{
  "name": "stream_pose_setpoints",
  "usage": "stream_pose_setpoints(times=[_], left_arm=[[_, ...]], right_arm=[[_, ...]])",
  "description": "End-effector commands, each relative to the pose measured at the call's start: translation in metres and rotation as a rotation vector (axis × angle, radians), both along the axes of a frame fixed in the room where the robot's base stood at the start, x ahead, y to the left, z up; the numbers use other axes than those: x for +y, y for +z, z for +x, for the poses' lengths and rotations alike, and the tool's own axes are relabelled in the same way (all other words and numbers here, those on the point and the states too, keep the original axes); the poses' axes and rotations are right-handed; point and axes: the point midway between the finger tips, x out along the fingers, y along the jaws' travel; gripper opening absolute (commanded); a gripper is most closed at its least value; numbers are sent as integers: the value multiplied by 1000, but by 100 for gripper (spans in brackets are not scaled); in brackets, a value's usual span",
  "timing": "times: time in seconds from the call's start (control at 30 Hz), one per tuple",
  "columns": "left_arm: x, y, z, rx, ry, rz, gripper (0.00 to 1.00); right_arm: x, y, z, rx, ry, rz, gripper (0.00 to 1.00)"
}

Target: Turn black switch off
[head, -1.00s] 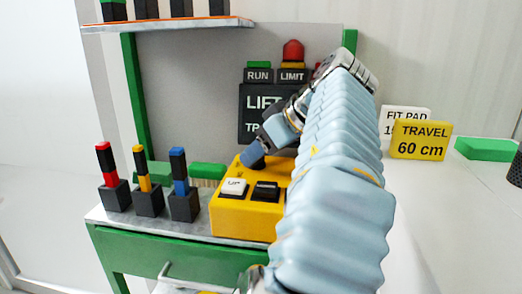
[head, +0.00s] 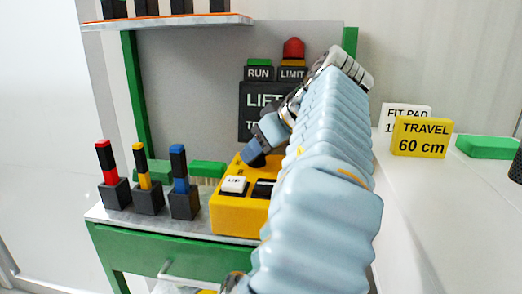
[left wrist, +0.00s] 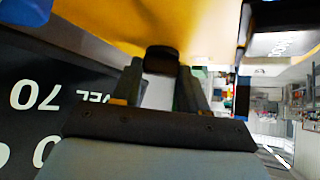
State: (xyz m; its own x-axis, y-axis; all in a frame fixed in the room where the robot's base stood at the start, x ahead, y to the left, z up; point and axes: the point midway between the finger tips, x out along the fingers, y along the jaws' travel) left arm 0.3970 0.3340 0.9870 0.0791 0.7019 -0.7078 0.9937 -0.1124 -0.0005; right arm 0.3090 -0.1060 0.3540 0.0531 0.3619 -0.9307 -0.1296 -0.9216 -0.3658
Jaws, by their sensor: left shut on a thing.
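A yellow control box (head: 233,213) stands on the bench, with a white button (head: 234,185) and a flat black button (head: 265,188) on its top. My left gripper (head: 254,157) points down at the back of the box, behind the buttons. In the left wrist view, a small black switch (left wrist: 161,59) sticks out of the yellow surface, between the fingertips of my left gripper (left wrist: 160,76), which is shut on it. My arm covers the right part of the box. How the switch is turned is hard to tell.
Several black-based posts with red, yellow and blue bands, such as the blue one (head: 181,185), stand left of the box. Behind are a LIFT panel (head: 255,100), a RUN block (head: 258,73) and a red lamp (head: 293,48). A yellow TRAVEL sign (head: 421,138) stands right.

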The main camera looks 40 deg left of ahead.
Motion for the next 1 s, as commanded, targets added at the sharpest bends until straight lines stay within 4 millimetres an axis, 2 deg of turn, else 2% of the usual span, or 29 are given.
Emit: stream_pose_setpoints(times=[0.5, 1.0], left_arm=[[1, -2, -4, -5, -453, -1, 12], [4, 0, -7, -5, -844, 1, 12]], right_arm=[[-1, -24, 0, 0, -4, -3, 0], [-2, -37, 0, -1, -7, -4, 0]])
